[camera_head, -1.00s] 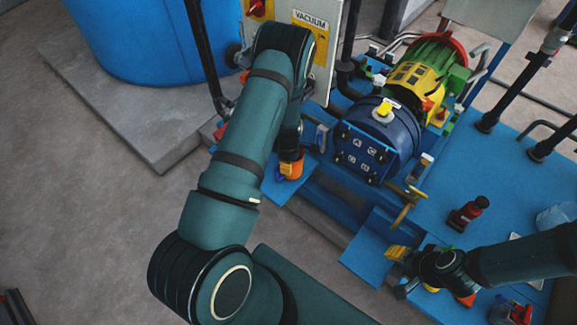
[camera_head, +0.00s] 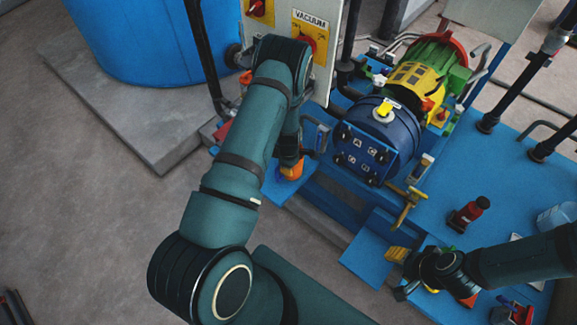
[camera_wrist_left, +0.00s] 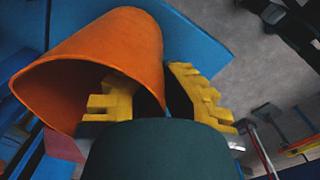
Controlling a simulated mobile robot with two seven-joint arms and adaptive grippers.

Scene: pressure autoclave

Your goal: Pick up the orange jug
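The orange jug (camera_head: 293,166) stands on the blue platform, low under my left gripper and partly hidden by it in the head view. In the left wrist view the jug (camera_wrist_left: 100,50) fills the upper left with its open mouth towards the camera. My left gripper (camera_wrist_left: 160,97) is open, with one yellow finger inside the jug's mouth and the other outside, so the jug's wall lies between them. A dark gap shows beside the outer finger. My right gripper (camera_head: 412,270) is open at the lower right, with its yellow fingers apart, far from the jug.
The dark blue autoclave vessel (camera_head: 375,145) and a panel marked VACUUM (camera_head: 318,30) stand close to the jug. A dark red bottle (camera_head: 467,214) stands on the blue deck (camera_head: 500,180) at right. A large blue tank (camera_head: 145,35) is at upper left.

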